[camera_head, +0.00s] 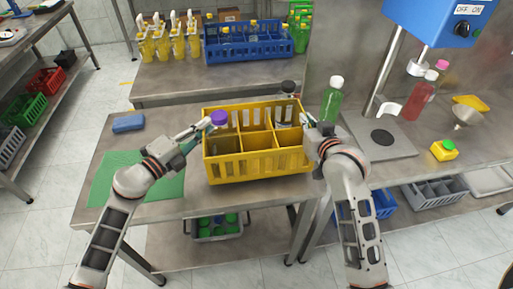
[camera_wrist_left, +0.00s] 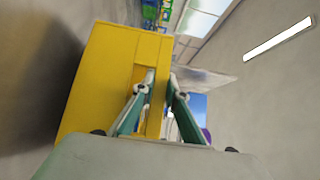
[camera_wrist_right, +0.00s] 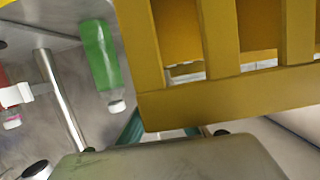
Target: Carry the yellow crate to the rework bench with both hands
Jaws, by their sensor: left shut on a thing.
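The yellow crate (camera_head: 255,165), open-topped and divided into compartments, is upright above the middle of the near steel bench in the head view. I cannot tell whether its base touches the bench. A purple-capped bottle (camera_head: 218,117) shows at its rear left and a dark-capped bottle (camera_head: 288,88) at its rear right. My left gripper (camera_head: 207,126) is shut on the crate's left wall; the yellow wall lies between its fingers in the left wrist view (camera_wrist_left: 160,80). My right gripper (camera_head: 310,121) is at the crate's right side; the crate (camera_wrist_right: 205,100) hides its fingertips in the right wrist view.
A green mat (camera_head: 160,186) and blue sponge (camera_head: 128,122) lie left of the crate. A blue capping machine (camera_head: 435,18) is at right. A blue crate (camera_head: 248,47) and yellow dispensers are on the back bench.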

